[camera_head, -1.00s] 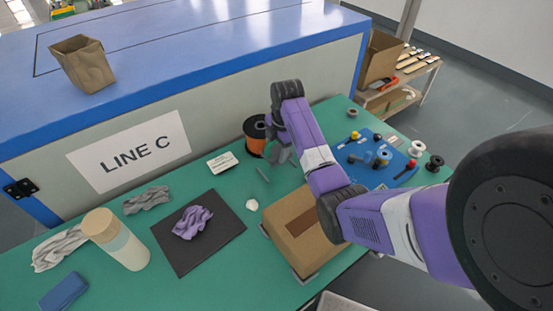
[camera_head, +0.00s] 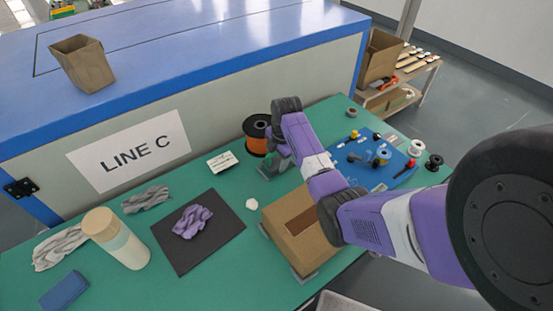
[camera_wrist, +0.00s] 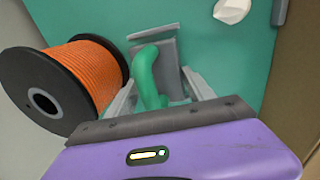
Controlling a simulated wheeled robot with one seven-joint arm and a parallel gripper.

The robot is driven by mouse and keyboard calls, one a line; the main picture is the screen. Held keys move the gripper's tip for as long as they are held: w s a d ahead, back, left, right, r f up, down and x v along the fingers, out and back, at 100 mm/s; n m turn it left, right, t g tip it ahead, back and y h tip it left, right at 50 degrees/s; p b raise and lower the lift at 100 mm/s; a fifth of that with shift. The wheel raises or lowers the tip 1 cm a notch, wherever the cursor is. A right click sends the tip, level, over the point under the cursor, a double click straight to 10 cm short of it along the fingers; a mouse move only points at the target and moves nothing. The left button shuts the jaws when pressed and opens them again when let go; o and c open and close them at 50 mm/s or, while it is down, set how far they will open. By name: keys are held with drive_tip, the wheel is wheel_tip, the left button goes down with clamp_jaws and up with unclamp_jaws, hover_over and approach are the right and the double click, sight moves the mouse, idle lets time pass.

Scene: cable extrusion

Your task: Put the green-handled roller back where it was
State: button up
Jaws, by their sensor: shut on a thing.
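The green-handled roller (camera_wrist: 146,72) is in my gripper (camera_wrist: 157,82) in the wrist view; the curved green handle lies between the two fingers. A grey flat-sided piece (camera_wrist: 172,52) shows just beyond the handle; I cannot tell whether it is the roller's head or a rest under it. In the head view my gripper (camera_head: 280,163) is low over the green table beside the orange spool, mostly hidden by my own arm. The roller cannot be made out there.
A black-flanged spool of orange cable (camera_head: 257,135) stands close to my gripper, also in the wrist view (camera_wrist: 88,70). A cardboard box (camera_head: 300,225), a white lump (camera_head: 252,204), a label card (camera_head: 222,162) and a blue board (camera_head: 375,165) with small parts are nearby.

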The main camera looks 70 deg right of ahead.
drive_tip(key=shift+a+f, duration=0.1)
drive_tip(key=shift+f, duration=0.4)
clamp_jaws()
drive_tip(key=shift+f, duration=0.2)
drive_tip(key=o, duration=1.4)
unclamp_jaws()
drive_tip(key=shift+c, duration=0.2)
drive_tip(key=shift+r, duration=0.15)
drive_tip(key=shift+r, duration=0.2)
wheel_tip(320, 180, up, 13)
drive_tip(key=s, duration=0.2)
drive_tip(key=shift+a+f, duration=0.15)
drive_tip(key=shift+a, duration=0.2)
drive_tip(key=shift+w, duration=0.1)
